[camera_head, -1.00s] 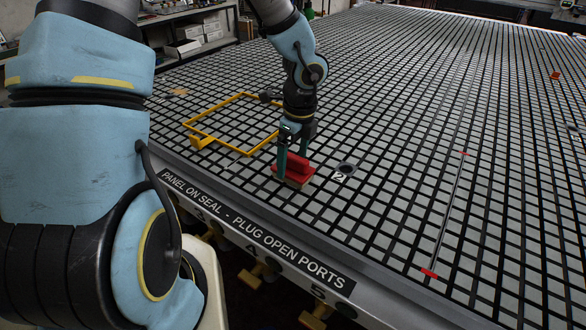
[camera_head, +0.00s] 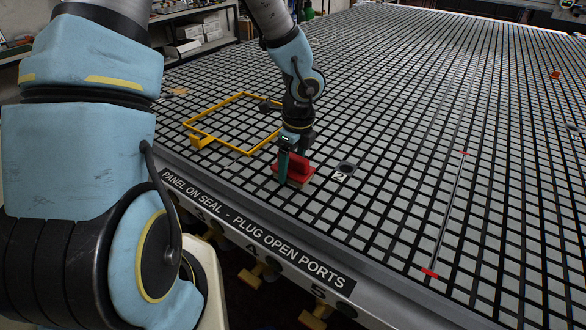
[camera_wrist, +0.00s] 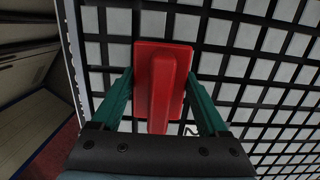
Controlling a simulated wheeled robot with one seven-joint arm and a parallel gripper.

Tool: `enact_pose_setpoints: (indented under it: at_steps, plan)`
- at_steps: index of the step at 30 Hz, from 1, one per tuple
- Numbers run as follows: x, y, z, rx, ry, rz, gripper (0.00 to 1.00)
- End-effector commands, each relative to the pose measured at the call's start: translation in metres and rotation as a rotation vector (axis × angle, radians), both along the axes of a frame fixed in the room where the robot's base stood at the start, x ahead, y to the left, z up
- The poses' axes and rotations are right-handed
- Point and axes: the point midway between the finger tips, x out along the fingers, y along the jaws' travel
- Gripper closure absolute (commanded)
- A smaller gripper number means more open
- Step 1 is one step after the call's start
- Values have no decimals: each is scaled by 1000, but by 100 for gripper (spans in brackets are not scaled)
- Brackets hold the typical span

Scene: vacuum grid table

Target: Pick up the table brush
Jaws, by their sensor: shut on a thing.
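The table brush is a red block with a raised red grip and a pale underside. The gripper is shut on the brush. Whether the underside touches the table cannot be told.
The gridded table (camera_head: 400,180) is mostly clear to the right. A yellow frame (camera_head: 217,112) lies left of my gripper. A thin rod with red ends (camera_head: 447,215) lies farther right.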

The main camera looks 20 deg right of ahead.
Motion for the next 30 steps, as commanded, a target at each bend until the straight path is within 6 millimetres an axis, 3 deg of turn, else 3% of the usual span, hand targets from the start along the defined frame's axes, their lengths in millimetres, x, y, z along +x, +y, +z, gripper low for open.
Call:
enact_pose_setpoints:
  at_steps: [1, 7, 16, 30]
  plan:
    - [0, 0, 0, 0, 0, 0, 64]
    - [0, 0, 0, 0, 0, 0, 87]
    - [1, 0, 6, 0, -2, 2, 88]
    - [1, 0, 87, -1, -4, 3, 88]
